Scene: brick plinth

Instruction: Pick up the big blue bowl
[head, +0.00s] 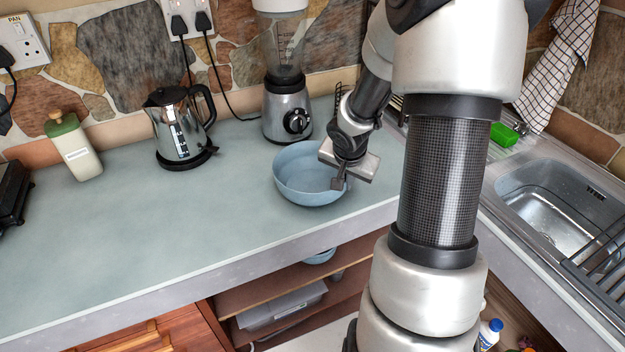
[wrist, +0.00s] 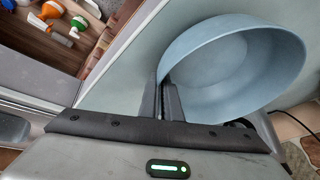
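The big blue bowl (head: 300,180) is light blue and round. It sits upright near the front edge of the counter, in front of the blender. In the wrist view the bowl (wrist: 235,60) fills the upper right, with its inside in sight. My gripper (head: 340,184) is at the bowl's right rim, pointing down. In the wrist view the fingers of my gripper (wrist: 161,100) are close together, one on each side of the bowl's wall, and look shut on it. Whether the bowl is lifted at all cannot be told.
A blender (head: 286,105) stands just behind the bowl. A kettle (head: 180,130) and a green-topped bottle (head: 75,150) stand further left. The sink (head: 565,205) is to the right. A smaller blue bowl (head: 319,257) is on the shelf below. The counter's left front (head: 110,245) is clear.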

